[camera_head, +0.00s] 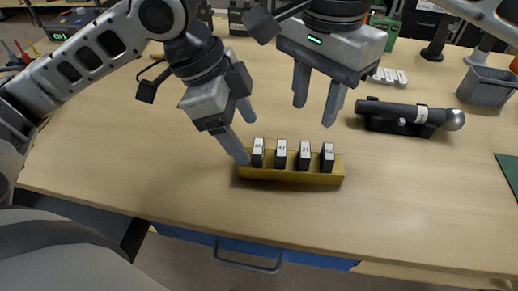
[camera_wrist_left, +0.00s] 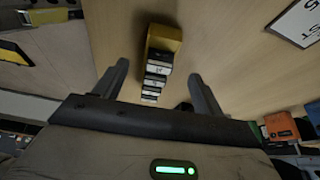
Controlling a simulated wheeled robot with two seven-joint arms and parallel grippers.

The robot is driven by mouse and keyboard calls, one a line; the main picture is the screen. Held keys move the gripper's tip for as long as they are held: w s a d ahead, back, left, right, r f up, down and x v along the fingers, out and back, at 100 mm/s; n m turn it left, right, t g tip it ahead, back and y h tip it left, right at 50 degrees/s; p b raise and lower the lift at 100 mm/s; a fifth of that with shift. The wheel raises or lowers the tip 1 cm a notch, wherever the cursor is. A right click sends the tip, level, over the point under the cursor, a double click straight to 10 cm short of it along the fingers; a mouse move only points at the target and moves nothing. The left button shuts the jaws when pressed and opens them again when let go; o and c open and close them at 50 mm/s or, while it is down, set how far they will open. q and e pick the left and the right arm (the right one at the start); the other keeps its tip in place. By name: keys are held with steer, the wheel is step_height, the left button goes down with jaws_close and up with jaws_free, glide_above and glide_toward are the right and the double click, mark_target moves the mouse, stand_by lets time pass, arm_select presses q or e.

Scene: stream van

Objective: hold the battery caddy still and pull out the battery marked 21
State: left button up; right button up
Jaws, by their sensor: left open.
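The yellow battery caddy (camera_head: 290,177) stands near the table's front edge and holds several dark batteries with white labels in a row. The battery marked 21 (camera_head: 305,156) is the third from the left, upright in its slot. My left gripper (camera_head: 246,140) is open at the caddy's left end, one finger close beside it; I cannot tell whether it touches. In the left wrist view the caddy (camera_wrist_left: 164,38) and its batteries show between and beyond the open fingers. My right gripper (camera_head: 314,112) is open and empty above the caddy's right half, fingers pointing down.
A black cylindrical device (camera_head: 400,112) lies right of the caddy, with a grey bin (camera_head: 486,89) behind it. A white slotted piece (camera_head: 388,76) lies farther back. A blue drawer (camera_head: 250,254) is under the table's front edge. The table left of the caddy is clear.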

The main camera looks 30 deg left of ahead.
mark_target(306, 150)
arm_select(q)
steer(key=x, duration=0.6)
steer(key=shift+d+f, duration=0.15)
steer(key=shift+f, duration=0.1)
steer(key=c, duration=1.1)
arm_select(e)
steer(key=shift+c, duration=1.2)
step_height(306, 150, down, 9)
steer(key=n, duration=0.8)
steer(key=shift+n, duration=0.3)
